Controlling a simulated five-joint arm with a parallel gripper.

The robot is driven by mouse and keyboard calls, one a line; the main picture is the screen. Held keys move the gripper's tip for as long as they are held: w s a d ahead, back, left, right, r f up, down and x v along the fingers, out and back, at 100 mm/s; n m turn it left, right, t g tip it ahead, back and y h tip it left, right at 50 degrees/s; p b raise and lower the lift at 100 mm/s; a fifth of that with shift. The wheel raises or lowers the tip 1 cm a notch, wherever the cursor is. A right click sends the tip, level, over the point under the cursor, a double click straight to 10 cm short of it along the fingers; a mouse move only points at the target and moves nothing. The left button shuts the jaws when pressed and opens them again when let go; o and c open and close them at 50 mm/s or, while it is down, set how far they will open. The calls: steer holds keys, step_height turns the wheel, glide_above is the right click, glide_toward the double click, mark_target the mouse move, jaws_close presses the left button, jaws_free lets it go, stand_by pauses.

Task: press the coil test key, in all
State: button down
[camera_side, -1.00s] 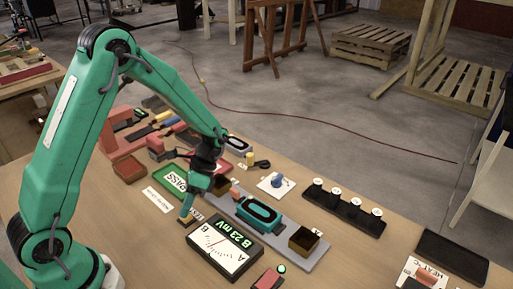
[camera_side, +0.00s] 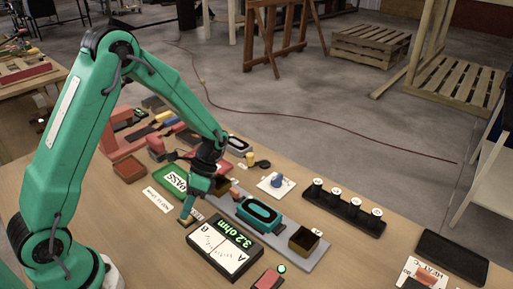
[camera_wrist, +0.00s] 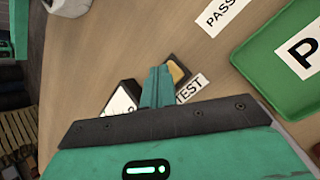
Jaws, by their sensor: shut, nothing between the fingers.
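The coil test key is a small dark block with a yellow top (camera_wrist: 178,71), beside a white label reading TEST (camera_wrist: 190,89) in the wrist view. In the side view the key (camera_side: 187,223) lies just left of the meter. My gripper (camera_side: 184,217) is shut and empty, pointing down at the key. In the wrist view its closed fingers (camera_wrist: 156,73) cover part of the key. I cannot tell if the tips touch it. The meter (camera_side: 224,249) has a dial and a green readout that looks like 3.2 ohm.
A grey rail with a teal coil piece (camera_side: 261,213) and an open brown box (camera_side: 304,240) lies right of my gripper. A green tray with a PASS card (camera_side: 175,180) lies behind left. A red block (camera_side: 268,279) with a green light is at the front.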

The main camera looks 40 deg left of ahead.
steer(key=shift+r, duration=0.9)
steer(key=shift+r, duration=0.1)
steer(key=shift+r, duration=2.45)
steer(key=s+r+n+t, duration=0.4)
steer(key=r+t, duration=0.2)
steer(key=r, duration=0.2)
steer(key=s+r+n+t, duration=0.3)
steer(key=r+n+t, duration=0.1)
steer(key=r+t, duration=0.3)
steer(key=shift+s+d+r, duration=0.4)
steer(key=shift+r, duration=0.3)
